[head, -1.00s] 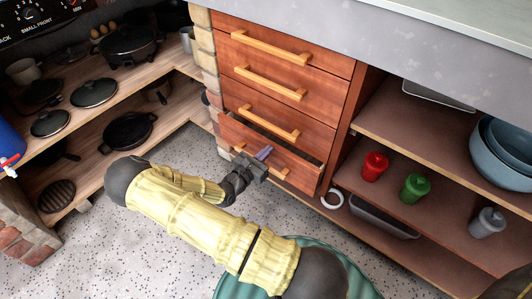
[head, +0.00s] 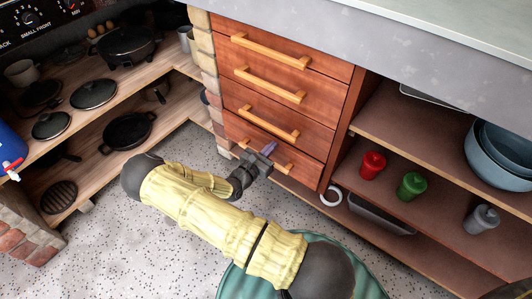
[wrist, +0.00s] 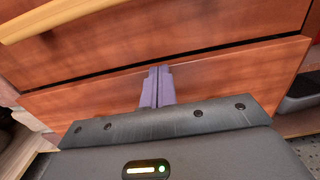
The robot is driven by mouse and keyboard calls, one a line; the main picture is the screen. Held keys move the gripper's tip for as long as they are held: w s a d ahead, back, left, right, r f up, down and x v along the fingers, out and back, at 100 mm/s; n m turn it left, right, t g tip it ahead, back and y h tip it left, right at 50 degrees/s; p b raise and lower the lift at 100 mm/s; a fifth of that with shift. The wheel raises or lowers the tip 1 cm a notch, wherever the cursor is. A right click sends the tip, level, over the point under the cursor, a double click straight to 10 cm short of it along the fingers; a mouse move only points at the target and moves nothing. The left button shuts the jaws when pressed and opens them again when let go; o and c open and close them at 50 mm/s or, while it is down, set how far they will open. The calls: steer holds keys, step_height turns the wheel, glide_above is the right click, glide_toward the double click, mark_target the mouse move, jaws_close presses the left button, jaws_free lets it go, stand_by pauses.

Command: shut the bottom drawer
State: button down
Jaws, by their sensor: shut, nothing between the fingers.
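The bottom drawer (head: 298,169) is the lowest of several reddish wood drawers with pale wooden bar handles. Its front looks level with the fronts above it, with only a thin dark seam along its top. My gripper (head: 264,150) is shut and empty, at the drawer's front near its handle (head: 279,164), which it partly hides. In the wrist view the purple fingers (wrist: 157,85) are together against or very close to the bottom drawer front (wrist: 225,75); I cannot tell if they touch.
An open shelf at right holds a red shaker (head: 372,164), a green shaker (head: 411,186) and a grey shaker (head: 482,219). A shelf unit at left holds pans (head: 127,131). A white ring (head: 331,196) lies below the drawers. Speckled floor (head: 100,240) is free at left.

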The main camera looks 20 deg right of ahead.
steer(key=shift+a, duration=0.15)
steer(key=shift+s+a+r, duration=0.1)
steer(key=shift+a, duration=0.15)
steer(key=p+v, duration=0.5)
steer(key=v, duration=0.8)
steer(key=shift+s, duration=0.15)
